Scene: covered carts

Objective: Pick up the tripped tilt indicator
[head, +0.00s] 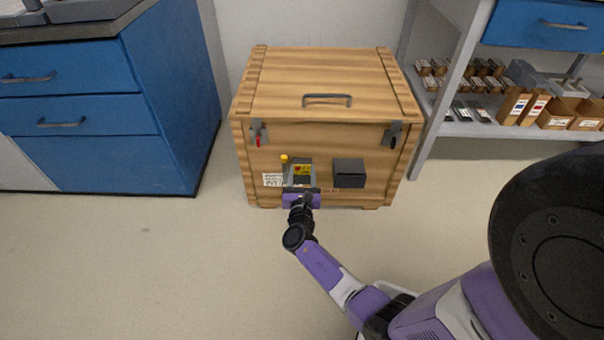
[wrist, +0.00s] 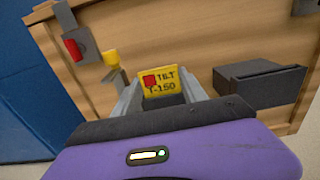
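The tilt indicator (head: 302,169) is a small yellow plate on the front of a wooden crate (head: 325,90). In the wrist view the indicator (wrist: 160,84) shows a red square and reads "TILT T-150". My gripper (head: 300,178) is at the crate front, pointing at the indicator. In the wrist view my gripper (wrist: 160,93) has its fingers apart, one on each side of the yellow plate. I see no clear contact between fingers and plate. The lower part of the indicator is hidden by the gripper.
A dark box (head: 349,173) sticks out of the crate front, right of my gripper. A yellow knob (head: 284,158) is close on the left, above a white label (head: 272,180). A red-handled latch (head: 257,136) is higher up. Blue cabinets (head: 75,120) stand left, shelves (head: 480,128) right.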

